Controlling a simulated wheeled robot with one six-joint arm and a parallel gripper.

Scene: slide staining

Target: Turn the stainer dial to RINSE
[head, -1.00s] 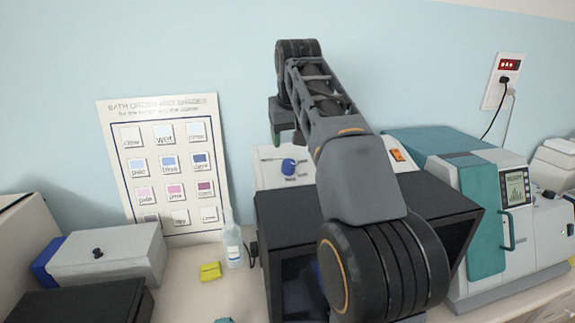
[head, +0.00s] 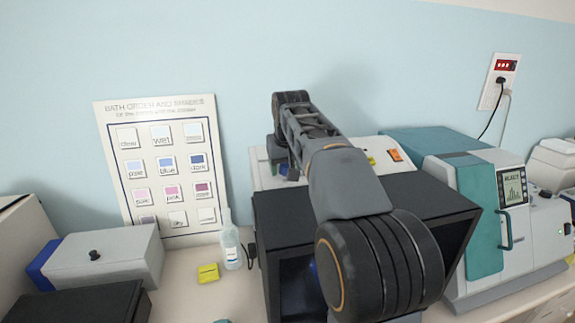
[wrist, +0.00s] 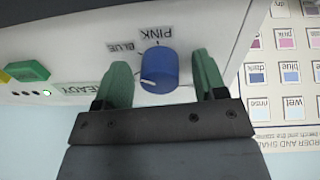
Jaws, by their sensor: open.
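The stainer's blue dial (wrist: 158,70) sits on a white panel (wrist: 70,40) in the wrist view, which looks upside down. PINK and BLUE labels show beside it; I cannot see a RINSE label. A white mark is on the dial's lower-left side in that view. My gripper (wrist: 161,72) is open, with one green finger on each side of the dial and small gaps visible. In the head view, my gripper (head: 281,158) is over the dial (head: 291,174), hiding most of it.
The panel also carries a green button (wrist: 28,71), small lights and a READY label. In the head view, a black housing (head: 290,215) stands in front, a bottle (head: 230,246) and yellow block (head: 208,273) left, a teal-and-white machine (head: 470,215) right. A shade chart (head: 222,130) leans on the wall.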

